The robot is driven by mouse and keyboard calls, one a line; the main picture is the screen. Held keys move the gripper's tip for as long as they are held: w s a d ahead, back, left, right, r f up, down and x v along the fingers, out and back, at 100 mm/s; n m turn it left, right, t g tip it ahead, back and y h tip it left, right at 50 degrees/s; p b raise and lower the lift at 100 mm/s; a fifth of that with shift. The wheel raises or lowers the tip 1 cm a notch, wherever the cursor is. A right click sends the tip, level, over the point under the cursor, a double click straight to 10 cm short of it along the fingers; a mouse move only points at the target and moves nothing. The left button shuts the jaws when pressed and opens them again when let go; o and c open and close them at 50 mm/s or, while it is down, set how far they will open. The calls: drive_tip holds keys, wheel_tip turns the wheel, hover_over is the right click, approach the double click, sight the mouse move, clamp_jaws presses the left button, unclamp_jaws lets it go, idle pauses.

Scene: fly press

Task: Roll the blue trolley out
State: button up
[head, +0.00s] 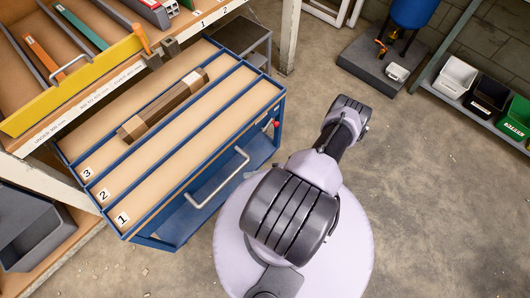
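The blue trolley (165,241) stands left of centre in the head view, against the wooden rack. Its top has tan lanes marked 1, 2 and 3, split by blue strips. A brown bar-shaped piece (165,104) with a pale label lies in lane 3. A grey bar handle (218,180) is on the trolley's side facing me, with a small red knob near the right corner. The trolley's far left side meets the rack's edge, and I cannot tell how far it reaches under. My arm is right of the trolley, apart from the handle. My gripper is not visible.
The rack (40,172) has a yellow-fronted tray (75,88) with an orange lever (142,38) above the trolley. A grey bin (35,232) is at lower left. A shelf with bins (458,77) is at upper right. The concrete floor to the right is mostly clear.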

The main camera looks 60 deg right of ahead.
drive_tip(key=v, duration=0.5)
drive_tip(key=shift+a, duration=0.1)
